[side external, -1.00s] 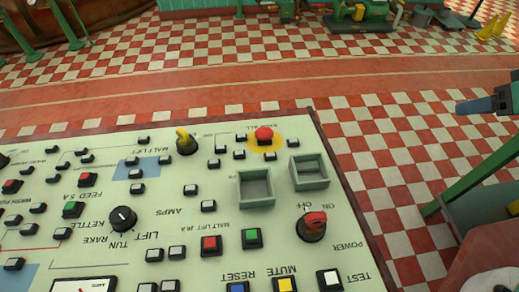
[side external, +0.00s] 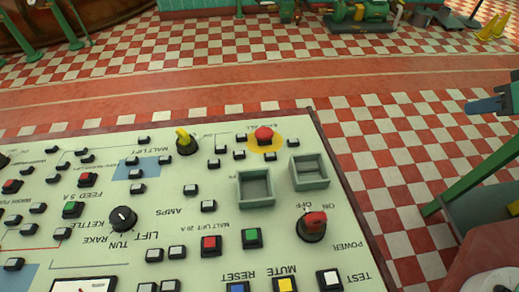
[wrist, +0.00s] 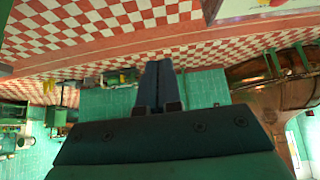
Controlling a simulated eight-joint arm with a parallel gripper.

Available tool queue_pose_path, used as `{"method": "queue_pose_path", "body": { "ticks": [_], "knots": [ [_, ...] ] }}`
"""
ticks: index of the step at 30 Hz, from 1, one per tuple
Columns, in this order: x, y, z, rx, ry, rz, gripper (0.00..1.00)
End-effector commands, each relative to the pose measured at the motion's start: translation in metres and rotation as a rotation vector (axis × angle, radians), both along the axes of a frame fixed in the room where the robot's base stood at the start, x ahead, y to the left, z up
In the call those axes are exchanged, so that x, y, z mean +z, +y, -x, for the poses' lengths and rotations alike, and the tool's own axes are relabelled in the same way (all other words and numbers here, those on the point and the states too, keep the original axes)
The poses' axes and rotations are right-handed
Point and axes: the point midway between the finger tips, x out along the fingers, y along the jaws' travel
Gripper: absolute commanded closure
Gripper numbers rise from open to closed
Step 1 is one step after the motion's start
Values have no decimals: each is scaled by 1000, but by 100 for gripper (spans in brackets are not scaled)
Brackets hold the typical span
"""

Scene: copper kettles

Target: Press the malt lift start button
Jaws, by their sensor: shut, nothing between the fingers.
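The green button (side external: 251,238) sits on the pale control panel (side external: 110,252), next to a red button (side external: 210,245). The label "MALT LIFT 20 A" (side external: 240,223) reads upside down beside this pair. My gripper (side external: 468,106) is at the right edge of the side view, above and to the right of the panel and well apart from the buttons. In the wrist view my gripper (wrist: 158,65) has its fingers together, with nothing between them. The panel buttons cannot be made out in the wrist view.
A red mushroom button (side external: 264,134) on a yellow disc, two square grey-green collars (side external: 256,203) (side external: 326,184) and a red rotary switch (side external: 312,226) stand up from the panel near the green button. Checkered floor (side external: 400,150) lies open right of the panel.

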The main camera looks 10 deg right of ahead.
Motion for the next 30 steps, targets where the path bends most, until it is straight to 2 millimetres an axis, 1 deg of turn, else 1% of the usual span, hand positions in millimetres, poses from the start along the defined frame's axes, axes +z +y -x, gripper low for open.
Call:
{"method": "queue_pose_path", "body": {
  "ticks": [24,27,29,30],
  "knots": [
    [0,1,0,4,0,0,100],
    [1,9,-4,45,-1,10,100],
    [2,20,-8,100,-3,22,100],
    [2,31,-12,150,-5,34,100]
  ]
}}
